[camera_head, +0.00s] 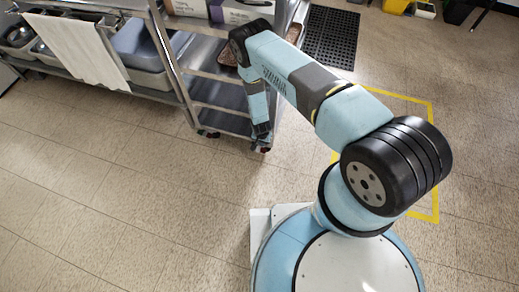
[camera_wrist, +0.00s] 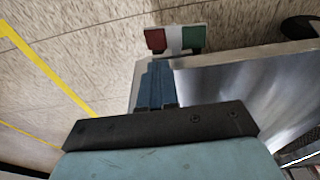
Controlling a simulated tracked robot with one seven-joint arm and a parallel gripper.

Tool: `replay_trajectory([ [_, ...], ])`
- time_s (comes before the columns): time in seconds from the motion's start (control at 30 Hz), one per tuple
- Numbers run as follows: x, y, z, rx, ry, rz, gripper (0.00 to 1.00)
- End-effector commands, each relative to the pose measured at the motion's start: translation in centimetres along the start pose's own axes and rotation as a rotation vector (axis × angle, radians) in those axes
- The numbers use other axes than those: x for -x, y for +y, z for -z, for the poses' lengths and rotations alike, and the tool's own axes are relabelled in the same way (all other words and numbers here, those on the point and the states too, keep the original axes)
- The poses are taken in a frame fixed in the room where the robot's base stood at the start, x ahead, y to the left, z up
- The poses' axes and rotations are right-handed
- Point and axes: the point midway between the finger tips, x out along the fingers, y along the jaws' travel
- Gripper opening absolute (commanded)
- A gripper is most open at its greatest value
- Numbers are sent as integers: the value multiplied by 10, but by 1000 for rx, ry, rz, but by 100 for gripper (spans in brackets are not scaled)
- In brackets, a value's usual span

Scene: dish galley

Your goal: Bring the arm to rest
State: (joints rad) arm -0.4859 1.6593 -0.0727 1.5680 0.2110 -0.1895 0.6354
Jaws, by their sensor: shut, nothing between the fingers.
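My arm reaches out over the floor and bends down at its far end. My gripper (camera_head: 262,142) points downward beside the front right corner of the metal shelf cart (camera_head: 222,122). In the wrist view the blue fingers of my gripper (camera_wrist: 155,68) are together, with nothing between them. They appear close to the cart's metal shelf (camera_wrist: 240,90); I cannot tell whether they touch it.
A small red, white and green panel (camera_wrist: 176,39) shows beyond the fingertips. A rack at the left holds a white towel (camera_head: 78,45) and grey tubs (camera_head: 143,47). A black mat (camera_head: 330,38) and yellow tape (camera_head: 432,112) lie on the floor. The left floor is clear.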

Motion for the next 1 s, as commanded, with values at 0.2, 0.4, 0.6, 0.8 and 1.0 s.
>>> replay_trajectory([
  [0.2, 10, 0, 2, 0, 0, 0, 0],
  [0.4, 11, 0, 2, 0, 0, 0, 0],
  [0.6, 11, 0, 2, 0, 0, 0, 0],
  [0.8, 11, 0, 2, 0, 0, 0, 0],
  [1.0, 11, -1, 1, 3, 0, 0, 0],
])
